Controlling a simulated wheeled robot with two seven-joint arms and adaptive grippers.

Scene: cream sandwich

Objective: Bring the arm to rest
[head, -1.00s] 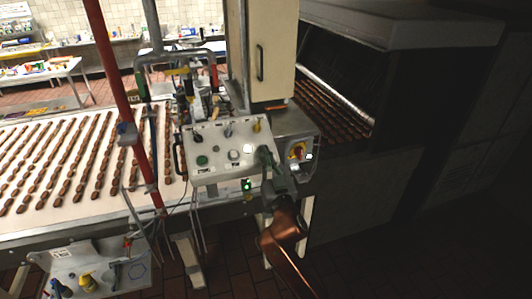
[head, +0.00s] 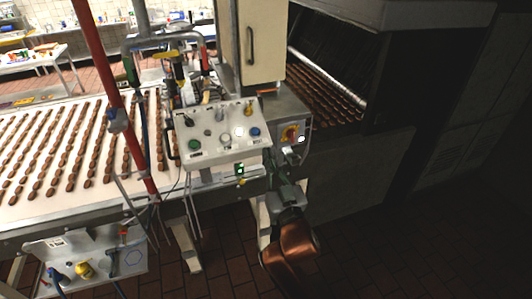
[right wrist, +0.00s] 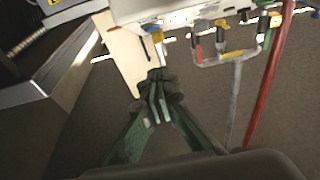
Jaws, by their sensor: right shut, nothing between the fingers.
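My right arm, with a copper link and a grey wrist, reaches up from the lower middle of the head view. Its gripper (head: 271,164) is small and dark there, just below the right corner of the control panel (head: 205,147). In the right wrist view its green fingers (right wrist: 155,88) come together at the tips with nothing between them. The panel is pale, with several knobs and buttons, and a green light glows under it. I cannot tell the exact gap between gripper and panel. My left gripper is not in view.
A conveyor (head: 30,222) with rows of brown pieces runs to the left. A red post (head: 113,120) stands before it. A red-and-yellow switch (head: 291,133) is right of the panel. A tool tray (head: 62,281) hangs lower left. Dark tiled floor is open at lower right.

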